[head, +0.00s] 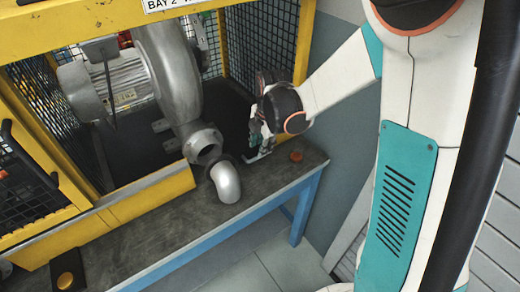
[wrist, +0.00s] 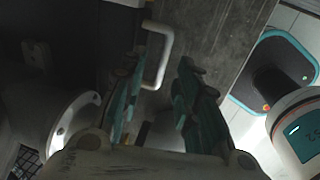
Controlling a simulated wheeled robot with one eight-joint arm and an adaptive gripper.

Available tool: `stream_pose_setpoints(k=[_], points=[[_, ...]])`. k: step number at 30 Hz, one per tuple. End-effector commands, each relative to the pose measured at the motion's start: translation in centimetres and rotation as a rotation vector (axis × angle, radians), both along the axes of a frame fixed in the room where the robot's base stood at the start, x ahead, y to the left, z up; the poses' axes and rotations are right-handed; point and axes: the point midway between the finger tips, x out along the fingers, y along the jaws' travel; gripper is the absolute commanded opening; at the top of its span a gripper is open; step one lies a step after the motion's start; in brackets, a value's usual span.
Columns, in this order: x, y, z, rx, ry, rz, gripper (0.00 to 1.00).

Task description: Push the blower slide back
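The blower (head: 172,75), a grey motor with a round metal housing, sits inside the yellow cage on a dark base. Its open outlet flange (head: 205,147) faces the front. A round pale flange also shows at the left of the wrist view (wrist: 75,122). My gripper (head: 257,150) is to the right of the outlet, low by the bench's back right part. In the wrist view my gripper (wrist: 158,80) has its two teal fingers apart, with nothing held between them. A pale U-shaped handle (wrist: 165,50) lies just beyond the fingertips, nearer the left finger; contact cannot be told.
A loose-looking metal elbow pipe (head: 226,182) is on the bench (head: 150,235) in front of the outlet. Yellow cage posts (head: 304,40) and mesh flank the blower.

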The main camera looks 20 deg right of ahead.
Motion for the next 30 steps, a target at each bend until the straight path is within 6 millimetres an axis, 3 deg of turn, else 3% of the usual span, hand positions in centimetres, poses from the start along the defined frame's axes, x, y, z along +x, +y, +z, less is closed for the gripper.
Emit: stream_pose_setpoints(k=[6,12,18,30], points=[[-0.8,-0.2,4.1,0.0,0.0,0.0,0.3],[-1.2,-0.4,6.8,0.0,-0.001,0.0,0.3],[-1.4,-0.4,7.8,0.0,-0.001,0.0,0.3],[-1.4,-0.4,7.9,0.0,-0.001,0.0,0.3]])
